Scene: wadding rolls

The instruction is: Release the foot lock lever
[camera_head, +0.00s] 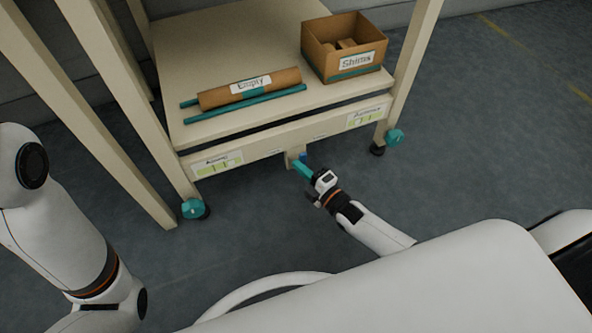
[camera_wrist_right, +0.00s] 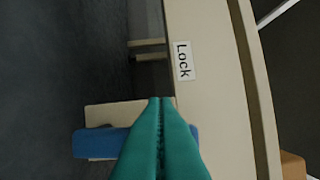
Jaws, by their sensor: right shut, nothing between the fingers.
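The blue foot lock lever (camera_wrist_right: 97,143) sits by a beige bracket (camera_wrist_right: 115,112) on the front rail of the rack. In the head view a small blue bit of the lever (camera_head: 303,156) shows beside the bracket (camera_head: 292,154), just behind my fingertips. My right gripper (camera_head: 299,166) is low in front of the rail. Its teal fingers (camera_wrist_right: 160,100) are pressed together, empty, and cover part of the lever and bracket in the wrist view. Whether they touch the lever I cannot tell. My left arm shows at the left, but its gripper is out of view.
A "Lock" label (camera_wrist_right: 184,61) is on the rail (camera_wrist_right: 215,110). The rack's lower shelf (camera_head: 225,125) bears a brown roll marked "Empty" (camera_head: 225,97), teal rods (camera_head: 245,104) and a "Shims" box (camera_head: 345,72). Teal feet (camera_head: 193,208) are at the legs. The floor at right is clear.

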